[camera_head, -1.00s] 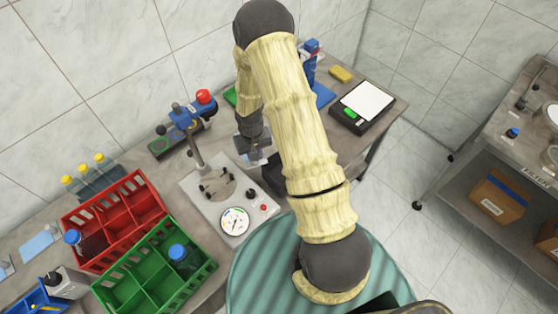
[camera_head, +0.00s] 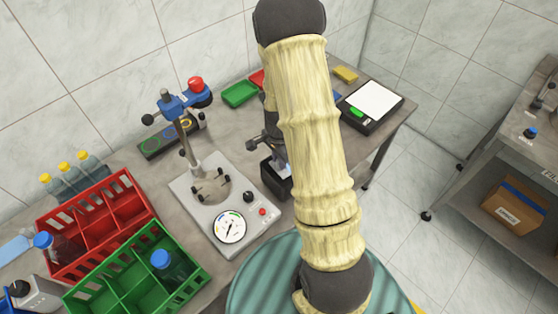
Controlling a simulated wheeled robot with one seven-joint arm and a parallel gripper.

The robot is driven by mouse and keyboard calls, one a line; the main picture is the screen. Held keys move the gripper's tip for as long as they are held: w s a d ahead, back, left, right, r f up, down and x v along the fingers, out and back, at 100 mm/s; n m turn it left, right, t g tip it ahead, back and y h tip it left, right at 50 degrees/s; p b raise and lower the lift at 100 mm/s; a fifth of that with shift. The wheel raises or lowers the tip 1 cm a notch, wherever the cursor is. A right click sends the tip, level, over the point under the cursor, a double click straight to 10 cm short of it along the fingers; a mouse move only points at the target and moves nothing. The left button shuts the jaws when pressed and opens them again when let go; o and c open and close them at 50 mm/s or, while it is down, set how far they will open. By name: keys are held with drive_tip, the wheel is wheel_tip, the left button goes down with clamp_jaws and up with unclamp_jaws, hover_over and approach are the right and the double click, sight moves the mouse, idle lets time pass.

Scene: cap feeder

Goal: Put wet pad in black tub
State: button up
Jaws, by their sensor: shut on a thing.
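The black tub (camera_head: 268,184) stands on the bench between the grey gauge device and my arm, with its right side partly hidden by the arm. My gripper (camera_head: 278,158) is at the tub's opening, pointing down and mostly hidden behind my forearm. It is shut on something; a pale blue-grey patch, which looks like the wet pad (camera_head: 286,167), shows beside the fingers. The pad's outline is mostly hidden, and I cannot tell whether it touches the tub.
The gauge device (camera_head: 222,250) stands left of the tub. Red (camera_head: 52,229) and green (camera_head: 205,281) crates holding blue-capped bottles are at the front left. A green tray (camera_head: 240,93), yellow sponge (camera_head: 346,74) and scale (camera_head: 344,107) are farther back.

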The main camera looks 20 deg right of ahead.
drive_tip(key=shift+f, duration=0.15)
wheel_tip(320, 180, down, 10)
drive_tip(key=b, duration=0.8)
drive_tip(key=shift+s+f, duration=0.1)
drive_tip(key=shift+f, duration=0.1)
clamp_jaws()
drive_tip(key=o, duration=1.4)
unclamp_jaws()
wheel_tip(320, 180, up, 10)
drive_tip(key=p, duration=0.8)
drive_tip(key=shift+r, duration=0.1)
